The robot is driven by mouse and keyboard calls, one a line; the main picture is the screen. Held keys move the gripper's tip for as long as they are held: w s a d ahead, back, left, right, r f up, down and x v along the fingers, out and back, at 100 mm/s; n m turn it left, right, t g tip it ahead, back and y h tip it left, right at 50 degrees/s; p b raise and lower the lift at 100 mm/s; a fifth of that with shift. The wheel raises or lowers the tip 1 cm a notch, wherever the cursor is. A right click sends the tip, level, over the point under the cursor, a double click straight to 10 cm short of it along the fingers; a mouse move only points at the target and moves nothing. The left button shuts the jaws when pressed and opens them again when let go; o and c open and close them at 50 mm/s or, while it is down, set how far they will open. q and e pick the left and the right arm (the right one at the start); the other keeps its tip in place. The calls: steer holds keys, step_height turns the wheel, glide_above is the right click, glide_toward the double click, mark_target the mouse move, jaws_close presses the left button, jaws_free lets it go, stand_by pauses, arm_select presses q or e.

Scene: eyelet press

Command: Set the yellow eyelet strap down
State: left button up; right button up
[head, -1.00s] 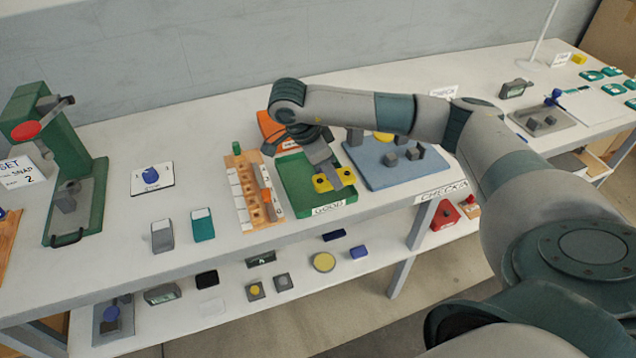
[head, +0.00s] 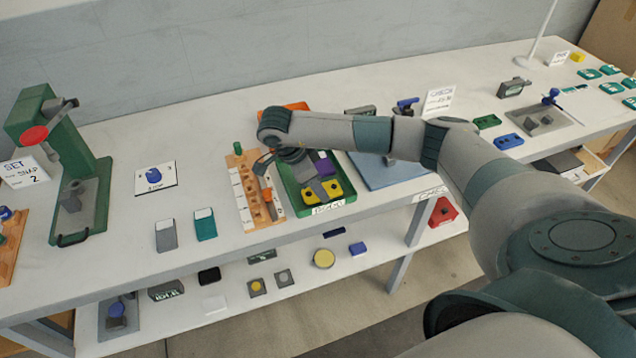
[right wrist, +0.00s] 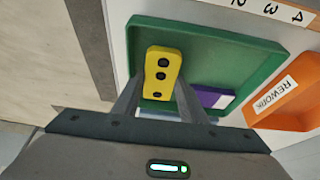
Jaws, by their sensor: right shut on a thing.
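My right gripper (head: 317,188) is shut on the yellow eyelet strap (head: 333,187), at the front part of the green GOOD tray (head: 345,204). The strap also shows in the right wrist view (right wrist: 163,65), between my two fingers, with dark round holes along its face. It overlaps the tray wall there; whether it touches the tray floor I cannot tell. A purple piece (head: 325,164) lies in the tray beside the gripper, and it shows right of the fingers in the right wrist view (right wrist: 214,98). My left gripper is out of view.
A wooden rack (head: 234,184) stands close left of the tray. The orange REWORK tray (right wrist: 290,98) is behind it. A blue mat (head: 388,178) lies to the right.

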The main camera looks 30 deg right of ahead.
steer(key=shift+f, duration=0.2)
steer(key=shift+f, duration=0.15)
steer(key=o, duration=0.7)
steer(key=shift+o, duration=0.2)
steer(key=shift+r, duration=0.25)
steer(key=shift+w+a+r+b, duration=0.1)
steer(key=shift+a+r+b, duration=0.05)
steer(key=shift+r+b, duration=0.2)
steer(key=s+b+v, duration=0.1)
steer(key=b+v, duration=0.1)
steer(key=v, duration=0.9)
steer(key=shift+w, duration=0.5)
